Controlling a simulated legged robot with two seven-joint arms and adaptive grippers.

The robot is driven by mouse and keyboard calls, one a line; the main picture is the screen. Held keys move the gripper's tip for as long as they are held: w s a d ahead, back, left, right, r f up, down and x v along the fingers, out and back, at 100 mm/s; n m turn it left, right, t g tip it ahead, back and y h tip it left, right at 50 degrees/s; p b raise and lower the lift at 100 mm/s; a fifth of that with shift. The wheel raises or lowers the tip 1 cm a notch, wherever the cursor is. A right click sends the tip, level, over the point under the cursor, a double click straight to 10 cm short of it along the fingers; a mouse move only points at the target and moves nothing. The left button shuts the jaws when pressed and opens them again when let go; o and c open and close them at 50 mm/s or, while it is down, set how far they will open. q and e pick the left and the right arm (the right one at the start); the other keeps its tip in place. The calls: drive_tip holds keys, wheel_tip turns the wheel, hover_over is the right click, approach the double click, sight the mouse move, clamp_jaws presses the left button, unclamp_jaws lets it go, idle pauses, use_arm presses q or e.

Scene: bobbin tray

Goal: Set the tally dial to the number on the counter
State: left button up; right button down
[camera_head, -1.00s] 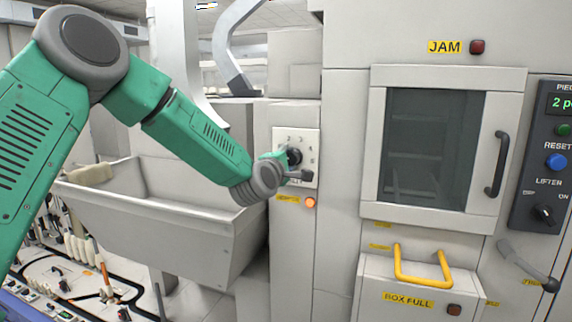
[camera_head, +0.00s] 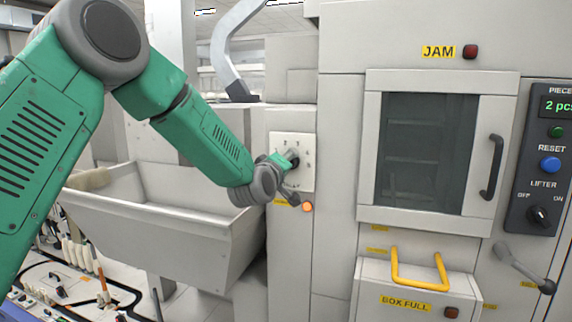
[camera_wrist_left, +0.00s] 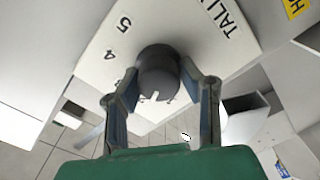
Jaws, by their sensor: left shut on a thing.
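The tally dial is a dark round knob on a white plate (camera_head: 308,170) marked with numbers; the plate is on a narrow grey panel left of the windowed door. In the left wrist view the dark knob (camera_wrist_left: 158,72) sits between my two fingers, with a white mark on its lower face. The numbers 4 and 5 and part of the word TALLY show on the plate. My left gripper (camera_head: 291,162) is shut on the knob. The counter (camera_head: 558,106) at the right edge reads "2 pcs", its right end cut off. My right gripper is not in view.
A grey trough (camera_head: 160,225) lies below my left arm. An orange lamp (camera_head: 307,207) glows under the dial plate. Right of it are a windowed door (camera_head: 420,150), a yellow handle (camera_head: 420,268) and a control panel with a blue reset button (camera_head: 549,165).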

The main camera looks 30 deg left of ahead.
use_arm(q)
drive_tip(key=shift+s+d+f+m, duration=0.1)
drive_tip(key=shift+d+f+m, duration=0.15)
drive_tip(key=shift+f, duration=0.2)
drive_tip(key=o, duration=1)
drive_tip(key=shift+o, duration=0.7)
drive_tip(key=shift+r, duration=0.15)
drive_tip(key=shift+s+r, duration=0.1)
drive_tip(key=shift+s, duration=0.05)
drive_tip(key=v, duration=1.1)
drive_tip(key=shift+s+d, duration=0.1)
